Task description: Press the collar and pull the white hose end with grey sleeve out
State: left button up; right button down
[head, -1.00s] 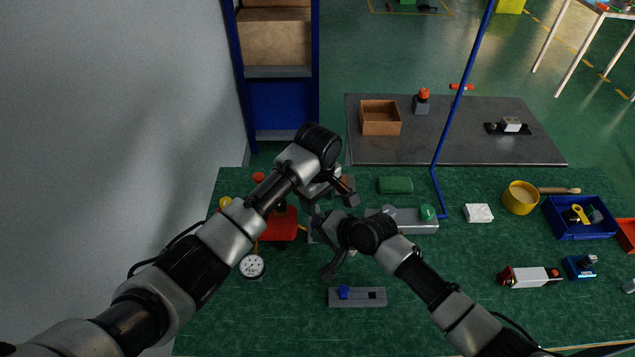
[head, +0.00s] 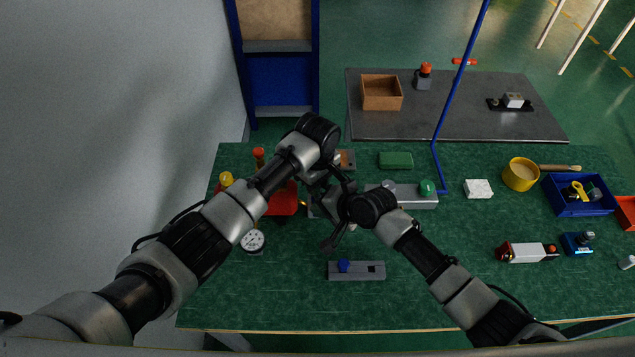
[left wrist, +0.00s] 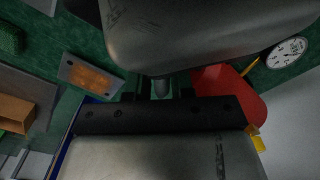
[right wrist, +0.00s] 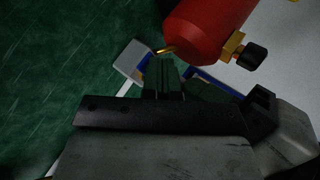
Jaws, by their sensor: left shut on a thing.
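My left gripper (left wrist: 161,90) is shut on a small grey rounded piece (left wrist: 162,87), seen end-on between its fingers; it looks like the grey sleeve of the hose end. In the head view the left gripper is over the back left of the bench, close to my right gripper. My right gripper (right wrist: 162,78) has its fingers close together in front of a brass fitting (right wrist: 167,50) and a grey block with a blue edge (right wrist: 135,60). Whether they touch the collar is hidden. The white hose itself cannot be made out.
A red tank (right wrist: 208,28) is close to the right gripper. A pressure gauge (head: 252,240) is at its left. A grey fixture with a green button (head: 427,188) is to the right. A grey block with a blue knob (head: 357,271) lies in front.

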pick_arm(q)
jog(key=o, duration=0.4)
jog(key=c, duration=0.4)
jog(key=shift+r, duration=1.95)
pick_arm(e)
jog(key=shift+r, duration=1.5)
jog(key=v, duration=0.6)
